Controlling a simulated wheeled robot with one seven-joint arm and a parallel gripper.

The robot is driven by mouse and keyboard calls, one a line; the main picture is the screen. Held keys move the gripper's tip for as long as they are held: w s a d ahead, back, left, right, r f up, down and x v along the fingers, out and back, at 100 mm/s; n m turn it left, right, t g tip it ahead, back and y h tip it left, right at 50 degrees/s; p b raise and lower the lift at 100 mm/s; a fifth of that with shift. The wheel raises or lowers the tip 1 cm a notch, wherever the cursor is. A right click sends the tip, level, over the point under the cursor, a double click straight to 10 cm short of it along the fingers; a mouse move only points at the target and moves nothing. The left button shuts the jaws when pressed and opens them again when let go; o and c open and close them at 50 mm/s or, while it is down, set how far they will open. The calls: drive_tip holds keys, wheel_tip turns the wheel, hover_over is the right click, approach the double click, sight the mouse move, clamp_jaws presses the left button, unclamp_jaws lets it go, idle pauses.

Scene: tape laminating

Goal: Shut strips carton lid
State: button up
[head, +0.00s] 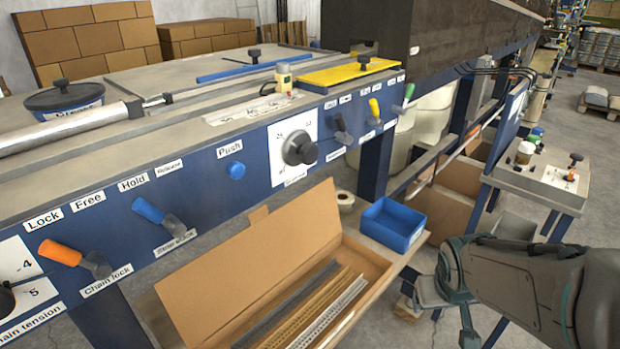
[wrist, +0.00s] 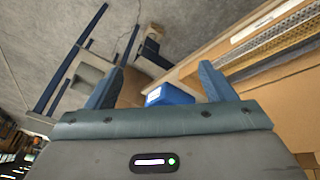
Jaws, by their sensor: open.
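The strips carton (head: 372,268) is a long brown cardboard box on a shelf below the blue machine panel. Its lid (head: 245,262) stands open, tilted up along the panel side, with a small tab on its upper edge. Several grey, brown and white strips (head: 305,305) lie inside. The carton's edge and strips also show at the upper right of the wrist view (wrist: 262,48). My gripper (head: 440,278) is to the right of the carton, apart from it. In the wrist view its two fingers (wrist: 158,82) are spread with nothing held between them.
A blue bin (head: 393,226) stands beside the carton's far end, and a tape roll (head: 344,199) lies behind it. The panel's orange lever (head: 62,253) and blue lever (head: 150,211) project above the lid side. A small control stand (head: 535,180) is at the right.

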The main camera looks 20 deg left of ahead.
drive_tip(key=w+a+r+n+t+y+p, duration=0.1)
drive_tip(key=w+a+n+t+y+p, duration=0.15)
drive_tip(key=w+a, duration=0.45)
drive_tip(key=n+y+p, duration=0.5)
drive_tip(key=n+y, duration=0.2)
drive_tip(key=y, duration=0.4)
approach(258, 214)
drive_tip(key=shift+g+h, duration=0.35)
drive_tip(key=shift+g, duration=0.2)
drive_tip(key=x, duration=0.3)
drive_tip(key=b+x, duration=0.1)
drive_tip(key=x, duration=0.1)
drive_tip(key=r+x, duration=0.1)
drive_tip(key=x, duration=0.2)
drive_tip(key=shift+w+a+f+b, duration=0.15)
drive_tip(key=shift+w+a+b, duration=0.15)
drive_tip(key=shift+w, duration=0.25)
drive_tip(key=shift+c, duration=0.3)
